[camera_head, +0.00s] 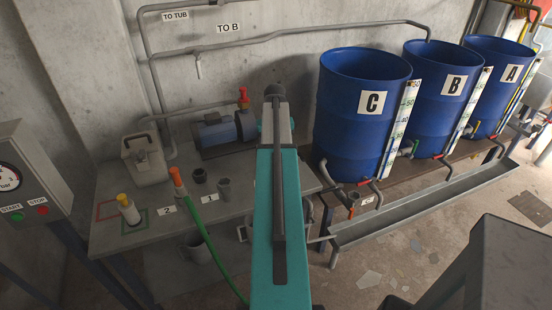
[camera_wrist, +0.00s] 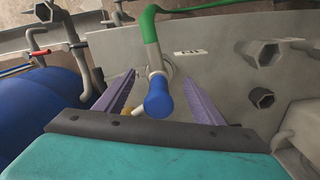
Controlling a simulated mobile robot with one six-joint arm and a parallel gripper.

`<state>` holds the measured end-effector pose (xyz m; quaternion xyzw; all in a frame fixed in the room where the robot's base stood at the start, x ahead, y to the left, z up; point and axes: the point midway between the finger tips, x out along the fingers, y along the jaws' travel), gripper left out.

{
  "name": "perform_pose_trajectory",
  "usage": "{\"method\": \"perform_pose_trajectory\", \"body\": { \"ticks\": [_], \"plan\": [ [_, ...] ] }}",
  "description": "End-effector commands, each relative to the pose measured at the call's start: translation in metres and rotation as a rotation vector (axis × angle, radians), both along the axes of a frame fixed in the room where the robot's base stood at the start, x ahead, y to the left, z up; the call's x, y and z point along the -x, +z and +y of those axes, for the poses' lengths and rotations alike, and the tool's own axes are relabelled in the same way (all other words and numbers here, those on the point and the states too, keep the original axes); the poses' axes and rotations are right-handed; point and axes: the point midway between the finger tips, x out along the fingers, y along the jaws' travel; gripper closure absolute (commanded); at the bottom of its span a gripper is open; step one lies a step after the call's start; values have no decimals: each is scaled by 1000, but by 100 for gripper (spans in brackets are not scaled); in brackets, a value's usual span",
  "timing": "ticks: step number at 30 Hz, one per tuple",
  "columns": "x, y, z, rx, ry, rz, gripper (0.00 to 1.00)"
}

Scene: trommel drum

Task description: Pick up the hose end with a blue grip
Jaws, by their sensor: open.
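In the wrist view, the hose end has a blue grip (camera_wrist: 158,98) joined to a pale collar and a green hose (camera_wrist: 150,28) that bends away to the right along the top. My gripper (camera_wrist: 157,77) is open, with one finger to the left of the blue grip and one to the right. The blue grip lies between the fingers in the picture; I cannot tell how deep it sits, and I see no contact. In the head view, my arm hides the blue grip and the gripper's fingers.
Blue drums B and C (camera_head: 355,130) and a trough (camera_head: 425,205) are to the right.

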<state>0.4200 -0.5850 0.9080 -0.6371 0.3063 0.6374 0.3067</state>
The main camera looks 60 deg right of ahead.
Motion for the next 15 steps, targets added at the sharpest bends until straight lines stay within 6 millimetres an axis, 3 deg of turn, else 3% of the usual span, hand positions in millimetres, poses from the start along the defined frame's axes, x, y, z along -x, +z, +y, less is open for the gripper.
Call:
{"method": "perform_pose_trajectory", "body": {
  "ticks": [9,15],
  "plan": [
    [1,-25,1,0,-1,0,37],
    [1,-28,0,1,-1,-1,37]
  ]
}}
